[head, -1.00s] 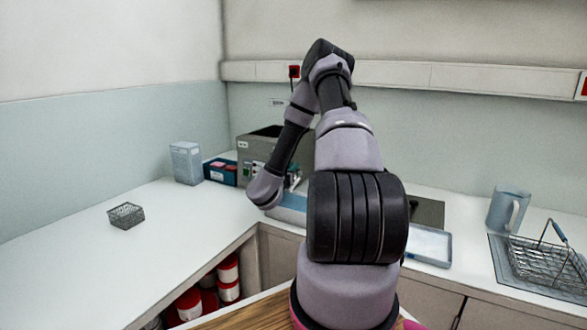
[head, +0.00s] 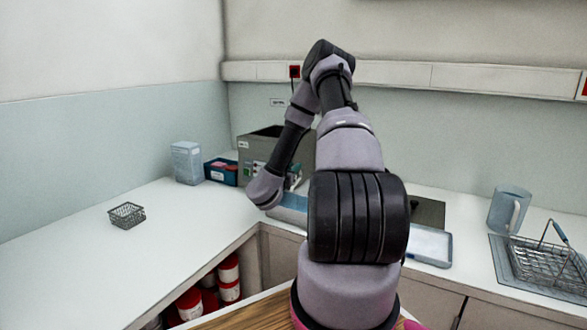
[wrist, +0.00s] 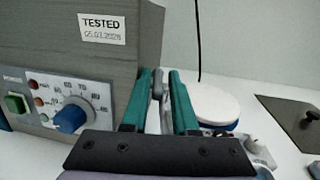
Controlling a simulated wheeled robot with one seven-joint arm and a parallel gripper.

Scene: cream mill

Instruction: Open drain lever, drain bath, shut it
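The bath is a grey metal box (head: 258,148) at the back of the counter in the head view, partly hidden by my arm. In the wrist view its front (wrist: 45,45) shows a blue knob, a green switch and a "TESTED" label. The drain lever, a slim grey piece (wrist: 157,88), stands at the bath's right side. My gripper (wrist: 162,78) has its two teal fingers on either side of it, with a narrow gap showing at the right finger. The lever's lower part and the drain outlet are hidden. The gripper is mostly hidden in the head view.
A light blue tray (head: 290,216) lies before the bath. A white round dish (wrist: 212,104) is right of my fingers. A blue box (head: 221,174), a carton (head: 187,162) and a small wire basket (head: 127,215) stand left. A jug (head: 509,210) and larger basket (head: 548,262) are right.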

